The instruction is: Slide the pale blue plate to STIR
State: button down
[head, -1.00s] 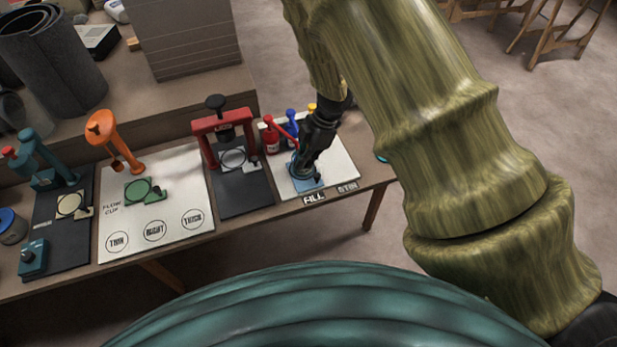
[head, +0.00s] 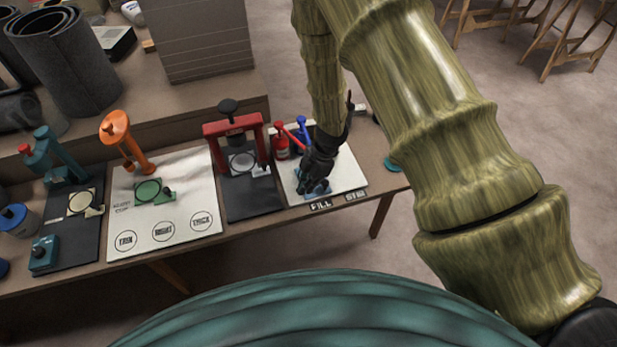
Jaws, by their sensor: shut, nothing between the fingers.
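The pale blue plate (head: 320,189) lies on the white board (head: 348,180) at the right end of the bench, just behind the FILL label (head: 321,204). The STIR label (head: 355,195) is to the right of FILL on the board's front edge. My gripper (head: 309,186) is black, points down and is shut and empty. It is at the plate and covers much of it; I cannot tell whether the fingertips touch it.
A red press (head: 236,130) on a dark mat stands to the left. The white board right of the plate, towards STIR, looks clear. My arm hides the board's back part.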

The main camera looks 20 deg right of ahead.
aim_at(316, 193)
jog(key=shift+w+d+p, duration=0.2)
jog(key=shift+d, duration=0.65)
jog(key=shift+w+d+p, duration=0.15)
jog(key=shift+d, duration=0.65)
jog(key=d, duration=0.4)
jog(key=d+p, duration=0.1)
jog(key=d, duration=0.8)
jog(key=shift+w+r+p, duration=0.1)
jog(key=shift+w+p, duration=0.15)
jog(key=shift+p, duration=0.15)
jog(key=shift+s+a+r+p, duration=0.15)
jog(key=shift+a+p, duration=0.15)
jog(key=shift+a, duration=0.15)
jog(key=a, duration=0.3)
jog(key=shift+s+a+r, duration=0.1)
jog(key=shift+s+r, duration=0.05)
jog(key=shift+r, duration=0.15)
jog(key=b+v, duration=0.1)
jog(key=v, duration=0.8)
jog(key=shift+s+a+r, duration=0.1)
jog(key=shift+a, duration=0.05)
